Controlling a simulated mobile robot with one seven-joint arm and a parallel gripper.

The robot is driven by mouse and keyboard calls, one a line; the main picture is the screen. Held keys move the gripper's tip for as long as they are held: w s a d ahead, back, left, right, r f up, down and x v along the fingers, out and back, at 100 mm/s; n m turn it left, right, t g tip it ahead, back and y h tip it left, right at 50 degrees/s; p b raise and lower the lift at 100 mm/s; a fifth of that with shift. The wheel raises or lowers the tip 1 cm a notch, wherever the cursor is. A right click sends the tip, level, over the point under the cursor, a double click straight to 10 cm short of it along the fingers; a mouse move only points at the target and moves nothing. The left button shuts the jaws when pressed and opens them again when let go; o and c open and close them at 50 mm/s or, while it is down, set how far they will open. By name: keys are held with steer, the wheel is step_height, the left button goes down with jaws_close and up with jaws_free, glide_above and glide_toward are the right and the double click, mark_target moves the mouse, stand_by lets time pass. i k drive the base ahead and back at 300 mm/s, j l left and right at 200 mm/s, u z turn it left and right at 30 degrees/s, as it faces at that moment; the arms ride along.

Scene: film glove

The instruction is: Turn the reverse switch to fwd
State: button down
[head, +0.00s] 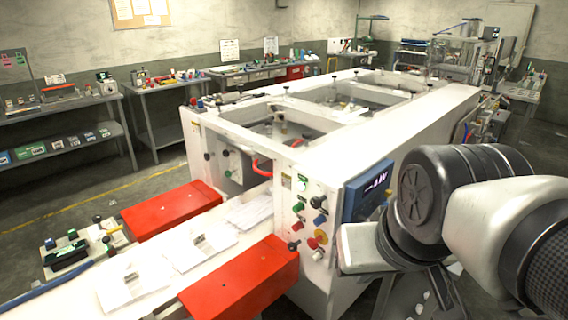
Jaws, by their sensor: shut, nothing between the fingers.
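The control panel (306,222) is on the near end of a long white machine, in the middle of the head view. My gripper (361,248) is just right of the panel, in front of the machine. It is shut and empty. Its fingertips are not clearly visible, and I see no contact with a control.
A blue display (368,190) is on the machine right of the panel, partly behind my arm. Red covers (240,283) (172,208) flank the white feed bed (205,250), which bears flat packets. Benches with tools (180,85) line the back wall. Open floor lies left.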

mark_target(292, 246)
steer(key=u, duration=0.15)
steer(key=k+l+u, duration=0.2)
steer(key=i+l+u, duration=0.1)
steer(key=i+u, duration=0.25)
steer(key=i, duration=0.5)
